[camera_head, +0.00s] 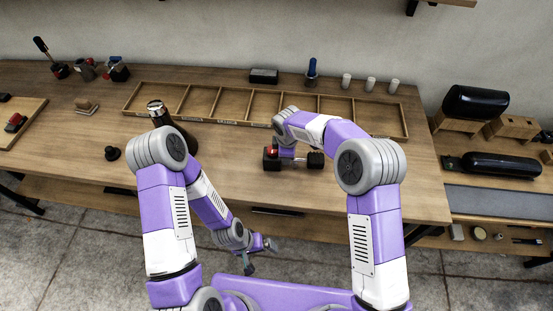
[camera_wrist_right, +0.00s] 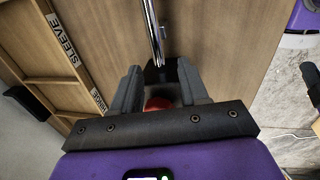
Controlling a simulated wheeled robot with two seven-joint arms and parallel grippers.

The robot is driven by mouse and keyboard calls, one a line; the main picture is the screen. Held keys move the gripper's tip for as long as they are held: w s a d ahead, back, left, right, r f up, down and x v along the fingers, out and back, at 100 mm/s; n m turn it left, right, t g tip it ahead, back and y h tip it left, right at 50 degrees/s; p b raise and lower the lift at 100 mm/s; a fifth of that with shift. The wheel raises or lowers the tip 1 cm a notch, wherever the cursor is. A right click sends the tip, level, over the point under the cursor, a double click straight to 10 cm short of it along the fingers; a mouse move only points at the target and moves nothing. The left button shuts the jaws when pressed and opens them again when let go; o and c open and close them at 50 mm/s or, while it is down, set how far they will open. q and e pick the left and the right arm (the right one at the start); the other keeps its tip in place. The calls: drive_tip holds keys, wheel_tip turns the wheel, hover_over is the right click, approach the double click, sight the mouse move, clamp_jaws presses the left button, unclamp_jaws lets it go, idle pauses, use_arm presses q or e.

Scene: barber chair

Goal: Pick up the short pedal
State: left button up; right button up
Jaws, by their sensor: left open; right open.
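A part with a thin chrome rod (camera_head: 296,159), a red and black left end (camera_head: 272,154) and a dark block (camera_head: 316,160) at its right end lies on the table in front of the divided tray; I take it for the short pedal. In the right wrist view, the chrome rod (camera_wrist_right: 154,30) runs up from between the fingers, and a red piece (camera_wrist_right: 158,104) shows between them near the palm. My right gripper (camera_wrist_right: 157,78) is open around this end; contact cannot be told. My left gripper (camera_head: 261,256) is open and empty, low in front of the table.
The divided wooden tray (camera_head: 240,120) stands behind. A dark cylinder with a chrome top (camera_head: 157,106) stands at its left, near a black knob (camera_head: 109,153). Several small parts lie far left, and white cups (camera_head: 370,84) stand behind. A side bench at right holds black cushions (camera_head: 475,102).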

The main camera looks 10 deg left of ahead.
drive_tip(key=f, duration=0.2)
drive_tip(key=w+f, duration=0.1)
drive_tip(key=f, duration=0.2)
drive_tip(key=shift+f, duration=0.1)
drive_tip(key=shift+w, duration=0.1)
drive_tip(key=shift+c, duration=0.4)
clamp_jaws()
